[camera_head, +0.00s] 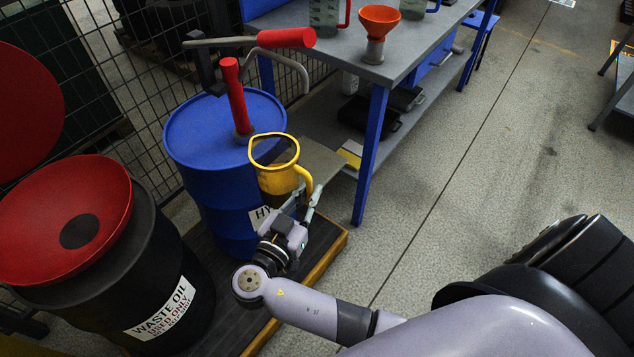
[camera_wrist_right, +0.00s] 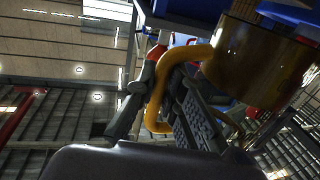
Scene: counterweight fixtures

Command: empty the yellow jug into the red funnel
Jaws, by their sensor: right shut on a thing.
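The yellow-rimmed jug (camera_head: 275,179) is held upright in front of the blue drum, its inside dark. My right gripper (camera_head: 308,207) is shut on its yellow handle. In the right wrist view the handle (camera_wrist_right: 157,92) lies between the fingers of my gripper (camera_wrist_right: 150,95), and the jug's brownish see-through body (camera_wrist_right: 262,62) is at the upper right. The wide red funnel (camera_head: 110,205) sits on the black waste oil drum at the left, with a dark round hole at its centre. The jug is to the right of this funnel, apart from it. My left gripper is out of view.
A blue drum (camera_head: 203,150) with a red-handled pump (camera_head: 236,95) stands behind the jug. The black drum (camera_head: 170,300) carries a waste oil label. A workbench (camera_head: 440,35) at the back holds a small orange funnel (camera_head: 379,22) and measuring jugs. A raised red lid (camera_head: 25,110) is at the far left.

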